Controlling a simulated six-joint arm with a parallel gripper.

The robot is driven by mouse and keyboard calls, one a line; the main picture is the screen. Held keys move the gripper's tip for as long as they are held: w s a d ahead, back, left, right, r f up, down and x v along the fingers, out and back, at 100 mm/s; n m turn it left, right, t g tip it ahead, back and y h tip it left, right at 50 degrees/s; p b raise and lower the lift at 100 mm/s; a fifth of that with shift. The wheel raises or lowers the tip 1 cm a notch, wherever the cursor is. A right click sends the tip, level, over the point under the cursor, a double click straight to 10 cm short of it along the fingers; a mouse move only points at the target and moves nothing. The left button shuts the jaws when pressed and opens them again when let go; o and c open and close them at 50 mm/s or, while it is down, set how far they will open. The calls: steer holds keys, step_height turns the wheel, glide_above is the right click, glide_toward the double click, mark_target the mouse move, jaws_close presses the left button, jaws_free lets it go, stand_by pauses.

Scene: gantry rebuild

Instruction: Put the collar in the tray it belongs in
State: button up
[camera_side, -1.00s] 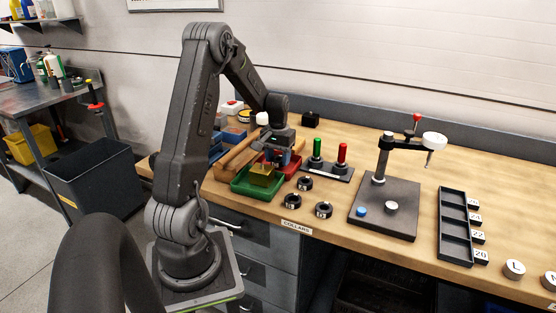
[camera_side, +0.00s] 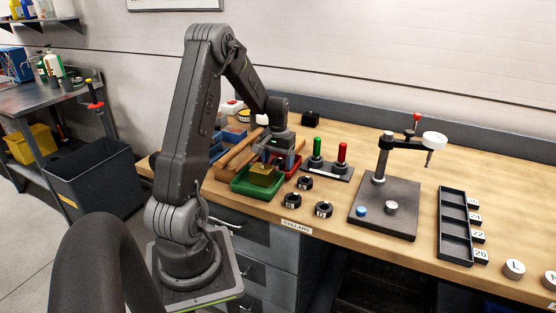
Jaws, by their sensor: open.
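Several small black collars lie on the bench: one collar (camera_side: 305,183) at the back, one (camera_side: 292,200) at the front left and one (camera_side: 323,210) at the front right. Their marks are too small to read. A green tray (camera_side: 240,188) stands to their left with a brass-yellow block (camera_side: 263,176) in it. A red tray (camera_side: 293,167) is partly hidden behind it. My gripper (camera_side: 277,165) is open above the green tray, over the yellow block. I cannot tell whether it touches the block. No collar is seen between its fingers.
A stand with green and red posts (camera_side: 328,169) is behind the collars. A dark fixture (camera_side: 385,222) with a swing arm stands right of them. A long black compartment tray (camera_side: 442,228) with number labels is further right. Bench between these is clear.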

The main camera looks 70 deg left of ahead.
step_height(320, 180, up, 11)
steer(key=w+d+r+m+t, duration=0.1)
steer(key=d+r, duration=0.2)
steer(key=d, duration=0.2)
steer(key=w+d+r+m, duration=0.1)
steer(key=d+r, duration=0.2)
steer(key=d, duration=0.3)
steer(key=s+d+r+m+t, duration=0.1)
steer(key=s+d, duration=0.4)
steer(key=d, duration=0.7)
steer(key=s+d+r+m+t, duration=0.1)
steer(key=s+d+m+t, duration=0.2)
steer(key=d, duration=0.9)
steer(key=s+m, duration=0.3)
steer(key=shift+s+t, duration=0.3)
